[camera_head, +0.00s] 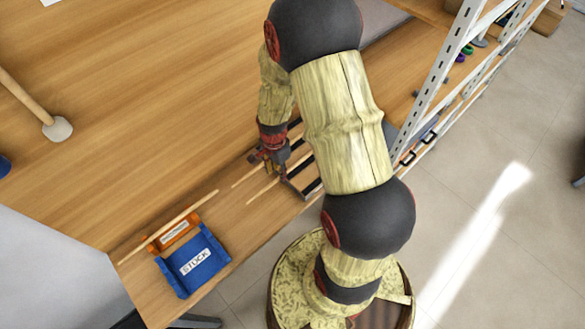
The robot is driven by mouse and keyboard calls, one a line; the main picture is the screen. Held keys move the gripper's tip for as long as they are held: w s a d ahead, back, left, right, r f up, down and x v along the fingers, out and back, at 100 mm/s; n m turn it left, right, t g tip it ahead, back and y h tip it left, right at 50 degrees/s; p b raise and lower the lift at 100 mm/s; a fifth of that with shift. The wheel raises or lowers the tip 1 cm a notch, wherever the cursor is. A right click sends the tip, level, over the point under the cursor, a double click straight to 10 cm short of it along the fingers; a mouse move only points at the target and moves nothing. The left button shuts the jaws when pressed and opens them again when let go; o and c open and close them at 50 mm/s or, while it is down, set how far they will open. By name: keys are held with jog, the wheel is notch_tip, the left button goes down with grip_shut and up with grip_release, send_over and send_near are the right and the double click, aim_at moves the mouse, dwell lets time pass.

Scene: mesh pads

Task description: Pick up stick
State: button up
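Several thin light-wood sticks lie on the wooden table. One stick (190,211) lies at the front left, by the orange bin. Another stick (244,180) runs under or beside my gripper (269,170). A third stick (262,192) lies just in front of it, close to my gripper's right side. My gripper is low over the table, pointing down near these two sticks. Its fingers are small and dark here, so I cannot tell whether they are open or touch a stick. My arm hides part of the table to the right.
A blue bin (208,284) with a lettered label and a small orange bin (186,237) sit at the table's front edge. A dark slatted rack (311,187) stands right of my gripper. A mallet (58,128) lies at left. White metal shelving (440,88) rises at right.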

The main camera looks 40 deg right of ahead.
aim_at(277, 179)
jog(key=f, duration=0.3)
jog(key=shift+a+f, duration=0.2)
jog(key=shift+c, duration=1.4)
grip_shut()
